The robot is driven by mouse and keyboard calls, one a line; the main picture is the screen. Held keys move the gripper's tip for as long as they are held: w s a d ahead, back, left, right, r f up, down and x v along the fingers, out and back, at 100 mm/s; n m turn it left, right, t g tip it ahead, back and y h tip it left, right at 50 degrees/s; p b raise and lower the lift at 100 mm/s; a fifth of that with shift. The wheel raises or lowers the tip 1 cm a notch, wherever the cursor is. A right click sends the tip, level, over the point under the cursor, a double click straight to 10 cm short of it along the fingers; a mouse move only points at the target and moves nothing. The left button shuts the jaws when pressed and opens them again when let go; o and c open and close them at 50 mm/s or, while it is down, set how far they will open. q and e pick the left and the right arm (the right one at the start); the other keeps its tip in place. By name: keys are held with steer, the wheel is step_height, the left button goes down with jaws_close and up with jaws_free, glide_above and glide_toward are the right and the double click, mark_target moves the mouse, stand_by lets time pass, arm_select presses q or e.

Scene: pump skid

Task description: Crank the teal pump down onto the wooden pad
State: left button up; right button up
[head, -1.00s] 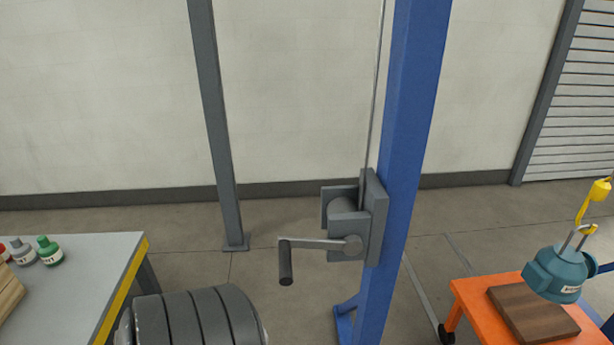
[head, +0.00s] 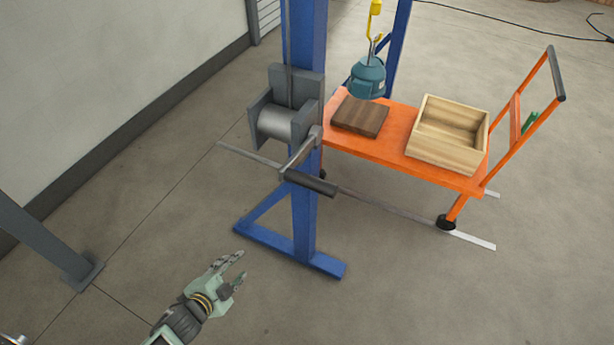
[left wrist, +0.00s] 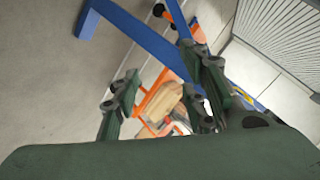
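The teal pump (head: 368,80) hangs from a yellow hook (head: 374,8) in the head view, above the far part of the orange cart (head: 400,152). The dark wooden pad (head: 361,116) lies on the cart below the pump, with the pump apart from it. A grey winch (head: 284,118) on the blue post (head: 305,60) has a crank with a dark handle (head: 311,182). My left gripper (head: 239,270) is open and empty, below and left of the crank handle. Its two fingers (left wrist: 162,95) stand apart in the left wrist view. My right gripper is not in view.
A light wooden box (head: 447,135) sits on the cart, beside the orange push handle (head: 528,115). The blue post's foot (head: 290,248) spreads on the floor near my left gripper. A grey column (head: 45,240) stands at left. The floor at lower right is clear.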

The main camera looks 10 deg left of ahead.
arm_select(q)
steer(key=w+d+r+m+t+h, duration=0.1)
steer(key=w+d+r+m+h, duration=0.2)
steer(key=r, duration=0.6)
steer(key=w+d+r+m+t+h, duration=0.1)
steer(key=d+r+m+t, duration=0.2)
steer(key=r, duration=0.6)
steer(key=m+g+h+p, duration=0.1)
steer(key=m+h+p, duration=0.1)
steer(key=m+h, duration=0.4)
glide_toward(305, 186)
steer(key=w+d+m, duration=0.1)
steer(key=w+d, duration=0.1)
steer(key=w, duration=0.1)
steer(key=shift+w+d+r, duration=0.1)
steer(key=shift+d+r, duration=0.2)
steer(key=shift+d, duration=0.2)
steer(key=p+x, duration=0.1)
steer(key=x, duration=0.2)
steer(key=p+x, duration=0.1)
steer(key=x, duration=0.2)
steer(key=shift+a+f, duration=0.1)
steer(key=shift+f, duration=0.05)
steer(key=shift+w+d+f, duration=0.1)
steer(key=shift+w+d, duration=0.3)
steer(key=shift+w, duration=0.05)
steer(key=shift+y, duration=0.4)
steer(key=shift+c, duration=0.6)
jaws_close()
